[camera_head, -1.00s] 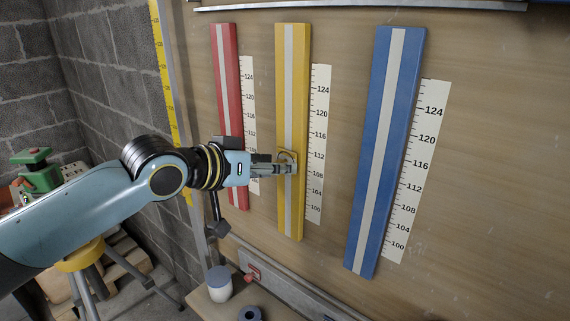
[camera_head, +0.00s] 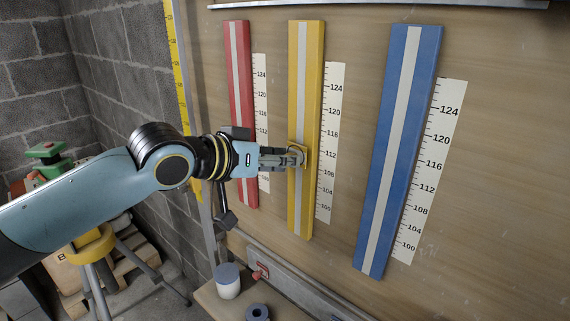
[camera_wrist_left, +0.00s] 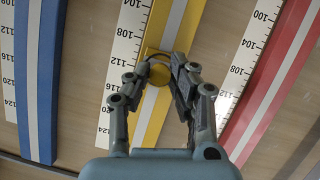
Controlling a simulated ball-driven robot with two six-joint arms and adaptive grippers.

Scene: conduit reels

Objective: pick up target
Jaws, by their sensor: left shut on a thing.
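A yellow rail (camera_head: 295,205) with a pale centre stripe is mounted on the wooden board. A small yellow slider with a round knob (camera_wrist_left: 158,75) sits on this rail, beside the scale around 108 to 112. My left gripper (camera_head: 297,157) reaches the slider from the left and is shut on it. In the left wrist view its two dark fingers (camera_wrist_left: 160,68) stand on either side of the knob. The fingers partly hide the slider in the head view. My right gripper is not in view.
A red rail (camera_head: 240,80) stands left of the yellow one, partly behind my left arm. A blue rail (camera_head: 390,170) stands to the right. Each has a white number scale beside it. A white pot with a blue-grey lid (camera_head: 228,285) and a dark ring (camera_head: 257,312) sit on the ledge below.

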